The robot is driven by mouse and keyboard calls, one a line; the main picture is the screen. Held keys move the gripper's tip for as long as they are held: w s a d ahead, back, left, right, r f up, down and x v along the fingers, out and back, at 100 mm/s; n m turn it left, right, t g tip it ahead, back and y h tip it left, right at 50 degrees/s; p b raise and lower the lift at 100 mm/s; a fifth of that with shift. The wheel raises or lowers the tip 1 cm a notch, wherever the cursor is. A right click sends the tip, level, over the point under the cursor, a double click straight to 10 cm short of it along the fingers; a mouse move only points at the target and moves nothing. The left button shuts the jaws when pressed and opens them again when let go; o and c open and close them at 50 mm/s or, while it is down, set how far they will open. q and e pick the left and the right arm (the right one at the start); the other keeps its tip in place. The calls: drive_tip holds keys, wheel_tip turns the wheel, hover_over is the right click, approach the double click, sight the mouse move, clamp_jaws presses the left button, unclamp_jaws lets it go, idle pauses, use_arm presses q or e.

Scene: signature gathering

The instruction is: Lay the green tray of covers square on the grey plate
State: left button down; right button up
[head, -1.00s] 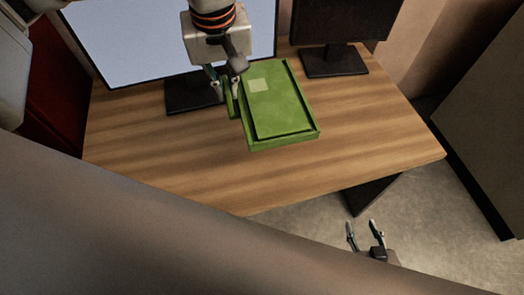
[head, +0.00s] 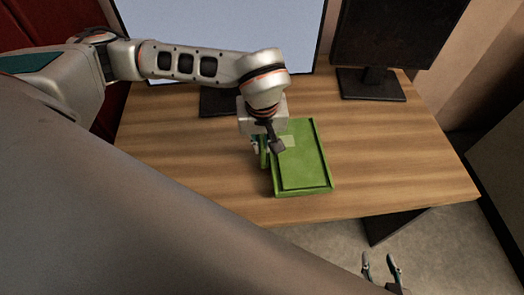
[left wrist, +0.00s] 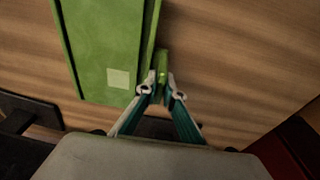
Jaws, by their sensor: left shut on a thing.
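The green tray (head: 305,160) is over the middle of the desk, near its front edge. A flat green panel with a pale square label fills it. It also shows at the upper left of the left wrist view (left wrist: 105,45). My left gripper (head: 261,151) is at the tray's left side, shut on a small green handle at that edge, seen in the left wrist view (left wrist: 162,68). I cannot tell whether the tray touches the desk. My right gripper (head: 381,266) is open and empty, low in front of the desk. No grey plate is visible.
The wooden desk (head: 400,170) is bare to the right and left of the tray. Behind it stand a large pale screen (head: 210,25) and a dark monitor (head: 395,35) on a black base (head: 371,88). A red surface (head: 85,20) is at the far left.

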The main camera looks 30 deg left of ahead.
use_arm(q)
drive_tip(key=shift+f, duration=1.75)
drive_tip(key=shift+f, duration=0.15)
drive_tip(key=c, duration=2.2)
unclamp_jaws()
drive_tip(key=shift+o, duration=0.2)
